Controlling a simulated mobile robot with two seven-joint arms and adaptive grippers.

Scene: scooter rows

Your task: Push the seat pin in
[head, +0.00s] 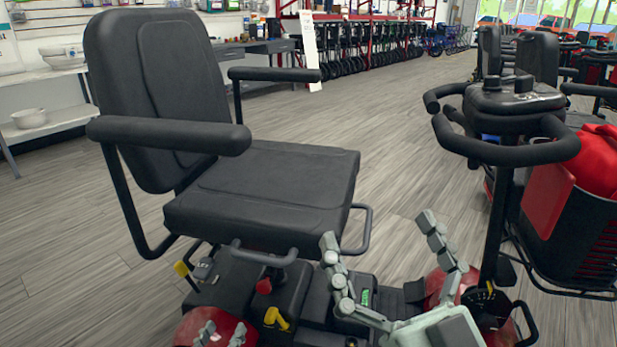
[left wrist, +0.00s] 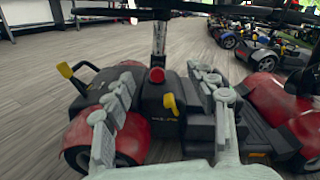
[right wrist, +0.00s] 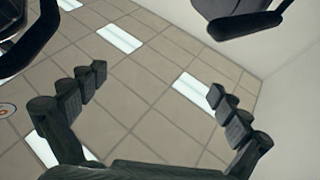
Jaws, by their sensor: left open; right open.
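A red round knob, which looks like the seat pin (head: 264,286), sits at the post under the black scooter seat (head: 262,190). It also shows in the left wrist view (left wrist: 157,75), standing out near the seat post (left wrist: 159,40). I cannot tell how deep it sits. My left gripper (head: 222,331) is open, low at the bottom edge of the head view; only its fingertips show there. In the left wrist view its open fingers (left wrist: 165,82) frame the knob, with nothing between them touching it. My right gripper (head: 379,230) is open and empty, raised in front of the seat.
A yellow lever (head: 276,318) stands just below the knob, and another yellow handle (head: 182,269) is at the left. The tiller with handlebars (head: 515,105) rises at the right. The right wrist view faces ceiling panels (right wrist: 150,100). Floor (head: 80,240) left of the scooter is clear.

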